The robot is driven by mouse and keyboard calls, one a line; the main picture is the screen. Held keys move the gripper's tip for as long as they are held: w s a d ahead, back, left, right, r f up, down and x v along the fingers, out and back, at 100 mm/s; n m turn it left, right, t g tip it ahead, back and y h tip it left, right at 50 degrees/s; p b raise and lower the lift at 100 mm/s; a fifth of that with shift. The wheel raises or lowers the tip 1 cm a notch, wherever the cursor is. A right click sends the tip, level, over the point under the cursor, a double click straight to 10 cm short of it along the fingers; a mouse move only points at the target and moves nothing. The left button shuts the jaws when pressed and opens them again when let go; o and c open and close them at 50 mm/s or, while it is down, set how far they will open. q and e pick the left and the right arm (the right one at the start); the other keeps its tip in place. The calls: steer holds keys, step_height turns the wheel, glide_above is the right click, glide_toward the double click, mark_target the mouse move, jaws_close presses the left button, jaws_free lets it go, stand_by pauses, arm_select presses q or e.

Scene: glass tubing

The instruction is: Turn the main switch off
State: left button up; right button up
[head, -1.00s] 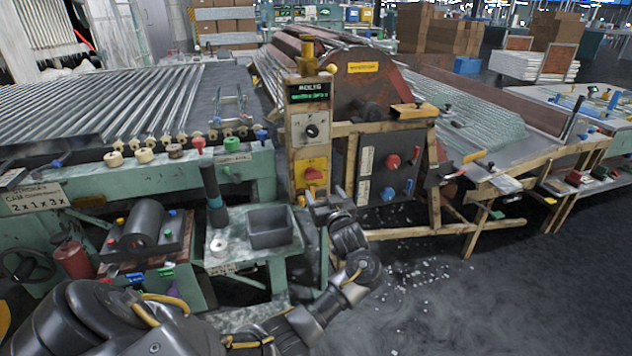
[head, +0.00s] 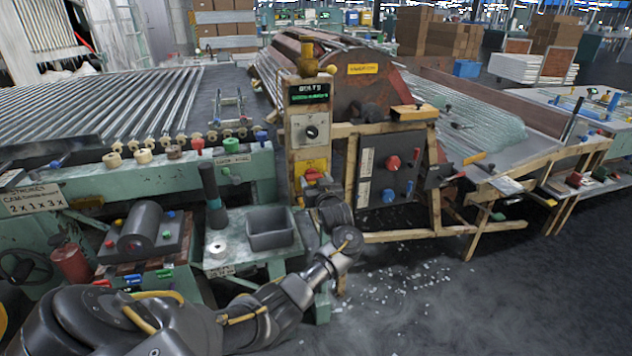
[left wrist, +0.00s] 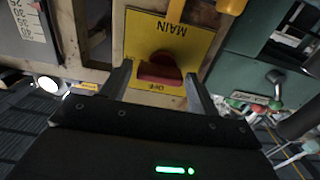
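The main switch is a red knob (left wrist: 160,74) on a yellow plate (left wrist: 178,42) marked MAIN and OFF, which appears upside down in the left wrist view. In the head view the red knob (head: 313,174) sits low on the wooden post, partly covered by my left gripper (head: 318,184). In the left wrist view my left gripper (left wrist: 159,80) is open, with one finger on each side of the knob and small gaps showing. The knob's bar lies roughly crosswise between the fingers. My right gripper is not in view.
A dark panel (head: 376,168) with red and blue knobs stands just right of the post. A grey bin (head: 270,228) on a green stand is at the lower left.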

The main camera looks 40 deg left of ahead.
arm_select(q)
steer(key=c, duration=0.7)
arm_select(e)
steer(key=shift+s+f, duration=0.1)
arm_select(q)
steer(key=shift+f+n, duration=0.1)
steer(key=shift+n, duration=0.2)
steer(key=n+b, duration=0.8)
steer(key=n, duration=0.6)
steer(key=shift+s+f+n+b, duration=0.1)
steer(key=shift+s+n+b, duration=0.05)
steer(key=shift+n+b, duration=0.2)
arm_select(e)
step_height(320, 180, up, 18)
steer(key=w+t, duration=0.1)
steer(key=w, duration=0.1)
arm_select(q)
steer(key=n+b, duration=0.1)
steer(key=n, duration=0.1)
steer(key=shift+a+n+b, duration=0.1)
steer(key=shift+n+b, duration=0.25)
steer(key=shift+b, duration=0.05)
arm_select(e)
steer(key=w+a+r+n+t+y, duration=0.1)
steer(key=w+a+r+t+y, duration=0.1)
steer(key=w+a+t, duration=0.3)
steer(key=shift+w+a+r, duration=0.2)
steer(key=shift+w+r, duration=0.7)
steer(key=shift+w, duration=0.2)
